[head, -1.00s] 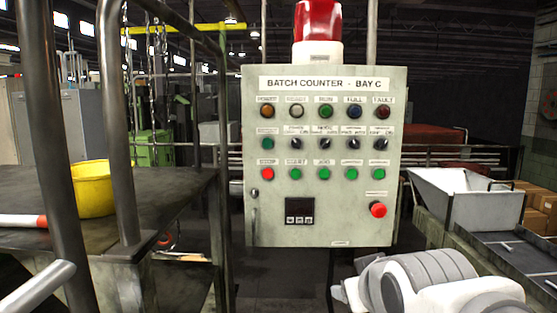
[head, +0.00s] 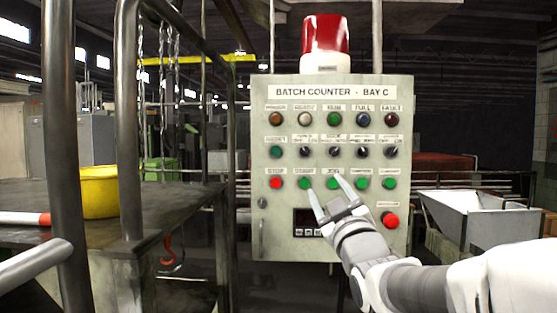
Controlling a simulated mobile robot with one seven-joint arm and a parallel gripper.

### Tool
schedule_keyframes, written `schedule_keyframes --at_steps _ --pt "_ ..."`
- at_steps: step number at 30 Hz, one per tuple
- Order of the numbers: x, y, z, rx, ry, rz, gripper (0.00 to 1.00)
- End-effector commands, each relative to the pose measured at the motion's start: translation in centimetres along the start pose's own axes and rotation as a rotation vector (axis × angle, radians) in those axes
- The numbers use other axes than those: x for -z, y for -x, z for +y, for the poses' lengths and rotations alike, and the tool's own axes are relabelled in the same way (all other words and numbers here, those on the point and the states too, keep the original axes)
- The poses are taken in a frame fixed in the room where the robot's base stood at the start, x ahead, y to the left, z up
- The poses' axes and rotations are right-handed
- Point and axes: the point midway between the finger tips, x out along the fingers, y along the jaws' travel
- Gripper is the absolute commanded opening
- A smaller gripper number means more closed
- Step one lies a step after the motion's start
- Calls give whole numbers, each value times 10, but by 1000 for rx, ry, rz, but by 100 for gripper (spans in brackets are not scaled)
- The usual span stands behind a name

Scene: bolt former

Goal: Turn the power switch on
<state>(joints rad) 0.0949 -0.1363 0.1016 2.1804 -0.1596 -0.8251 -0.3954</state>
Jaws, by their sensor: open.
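The grey control panel (head: 340,90) reads "BATCH COUNTER - BAY C". Its second row holds several black rotary switches: the leftmost (head: 305,152), then others (head: 334,152), (head: 362,152) and (head: 390,152). Their small labels are blurred, so I cannot tell for certain which is the power switch. The amber lamp (head: 275,119) at top left, with a label that looks like "POWER", appears dull. My gripper (head: 326,186) is open and empty, with its fingers apart and pointing up. In the picture its fingertips overlap the lower button row, below the switches; I cannot judge the gap to the panel.
A red mushroom button (head: 391,221) is at the panel's lower right, and a red beacon (head: 326,36) stands on top. Metal posts and a dark table (head: 100,225) with a yellow bucket (head: 98,190) are at left. A white hopper (head: 485,218) is at right.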

Motion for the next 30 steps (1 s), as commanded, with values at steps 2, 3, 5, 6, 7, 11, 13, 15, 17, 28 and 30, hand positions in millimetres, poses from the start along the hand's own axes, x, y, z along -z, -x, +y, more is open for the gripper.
schedule_keyframes --at_steps 2,3,5,6,7,11,13,15,17,28,30 --pt "1 -13 0 1 -2 -2 63" --pt "1 -20 0 1 -3 -2 63" --pt "1 -31 0 2 -2 -2 63" --pt "1 -38 0 2 -3 -3 63" --pt "1 -44 0 2 -3 -3 63" --pt "1 -68 0 2 -3 -2 63" --pt "1 -81 0 2 -2 -3 63" --pt "1 -95 0 2 -3 -3 63" --pt "1 -106 0 2 -4 -3 63" --pt "0 -156 0 1 -3 -3 63" --pt "0 -159 0 1 -2 -3 63"
